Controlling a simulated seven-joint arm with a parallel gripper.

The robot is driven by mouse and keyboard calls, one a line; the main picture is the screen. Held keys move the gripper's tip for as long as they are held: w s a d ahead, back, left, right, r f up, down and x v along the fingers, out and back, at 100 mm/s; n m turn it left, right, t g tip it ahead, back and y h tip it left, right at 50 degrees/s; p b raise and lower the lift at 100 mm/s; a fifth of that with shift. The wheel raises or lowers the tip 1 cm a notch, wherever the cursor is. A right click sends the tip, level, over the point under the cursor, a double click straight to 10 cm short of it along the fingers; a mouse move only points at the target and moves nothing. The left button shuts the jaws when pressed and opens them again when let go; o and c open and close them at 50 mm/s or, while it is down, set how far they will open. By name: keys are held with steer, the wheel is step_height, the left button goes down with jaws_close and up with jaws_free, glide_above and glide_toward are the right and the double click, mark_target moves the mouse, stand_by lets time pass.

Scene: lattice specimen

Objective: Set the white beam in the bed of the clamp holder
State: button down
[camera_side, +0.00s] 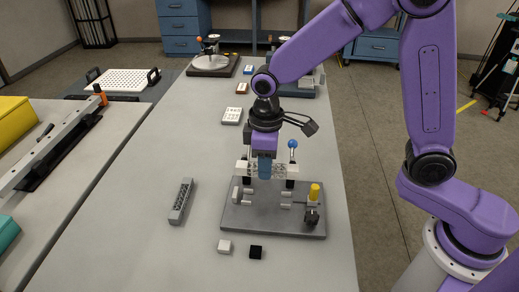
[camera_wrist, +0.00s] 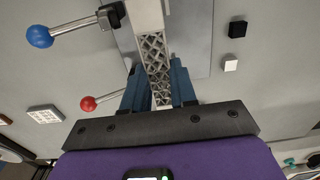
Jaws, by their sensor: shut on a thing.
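The white lattice beam (camera_side: 280,170) is held level, crosswise, between the blue fingers of my gripper (camera_side: 264,172). It also shows in the wrist view (camera_wrist: 155,50), running away from between the fingertips (camera_wrist: 158,90). The clamp holder (camera_side: 268,222) is a grey plate with pale blocks, dark clamp parts, a yellow piece (camera_side: 315,192) and a blue ball knob (camera_side: 292,144). The beam is over the far part of this plate. I cannot tell whether it touches the bed. In the wrist view a blue ball lever (camera_wrist: 40,37) and a red ball lever (camera_wrist: 88,103) stand left of the beam.
A grey lattice bar (camera_side: 181,200) lies left of the holder. A white cube (camera_side: 224,246) and a black cube (camera_side: 255,252) lie in front of it. A pale block (camera_side: 232,116) and a round-based device (camera_side: 212,65) are farther back. The table left of the holder has free room.

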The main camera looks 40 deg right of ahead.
glide_above(265, 200)
steer(key=shift+f, duration=3.6)
steer(key=c, duration=1.7)
jaws_free()
jaws_close()
steer(key=shift+f, duration=0.95)
steer(key=o, duration=1.4)
jaws_free()
steer(key=shift+c, duration=0.2)
